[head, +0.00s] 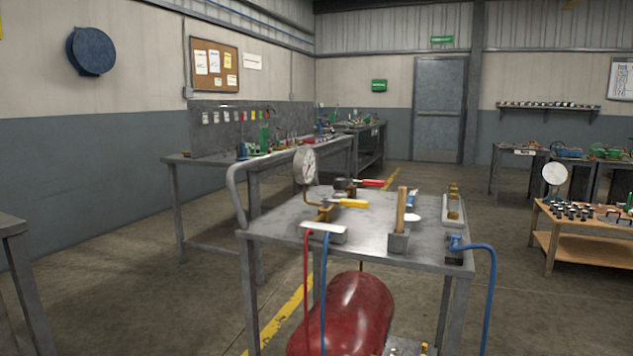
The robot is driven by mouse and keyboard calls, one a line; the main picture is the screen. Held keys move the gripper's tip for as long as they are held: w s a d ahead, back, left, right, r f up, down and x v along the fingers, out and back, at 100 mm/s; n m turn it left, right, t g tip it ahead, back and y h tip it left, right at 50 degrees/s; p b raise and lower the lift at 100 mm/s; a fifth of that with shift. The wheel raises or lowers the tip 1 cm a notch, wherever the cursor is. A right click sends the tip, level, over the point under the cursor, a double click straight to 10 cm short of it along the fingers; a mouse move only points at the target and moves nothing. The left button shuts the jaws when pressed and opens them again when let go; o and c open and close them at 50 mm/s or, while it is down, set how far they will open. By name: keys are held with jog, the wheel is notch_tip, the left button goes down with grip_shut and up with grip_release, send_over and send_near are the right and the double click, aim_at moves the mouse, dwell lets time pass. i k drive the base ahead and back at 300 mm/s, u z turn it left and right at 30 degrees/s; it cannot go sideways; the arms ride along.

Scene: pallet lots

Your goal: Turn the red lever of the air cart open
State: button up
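The air cart (375,232) stands ahead of me, a grey metal table with a bent push handle on its left side. The red lever (370,183) sits near the back of its top and points to the right, on a dark valve body. A yellow lever (352,203) lies in front of it, also pointing right, on a brass fitting. A round pressure gauge (304,166) stands on a pipe at the left of the top. A red tank (350,315) is below. My gripper is not in view.
A wooden-handled tool (401,212) stands upright in a block on the cart. A blue hose (489,290) hangs at its right corner. A workbench (180,159) stands behind left, a low wooden table (552,226) at right. Floor between cart and wooden table is clear.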

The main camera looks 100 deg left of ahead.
aim_at(365, 182)
jog(key=u, duration=2.55)
jog(key=k, duration=0.35)
jog(key=u, duration=0.5)
jog(key=i, duration=0.5)
jog(key=k, duration=0.45)
jog(key=z, duration=0.7)
jog(key=i, duration=0.7)
jog(key=z, duration=0.8)
jog(key=i, duration=2)
jog(key=u, duration=0.65)
jog(key=i, duration=1.2)
jog(key=u, duration=1.1)
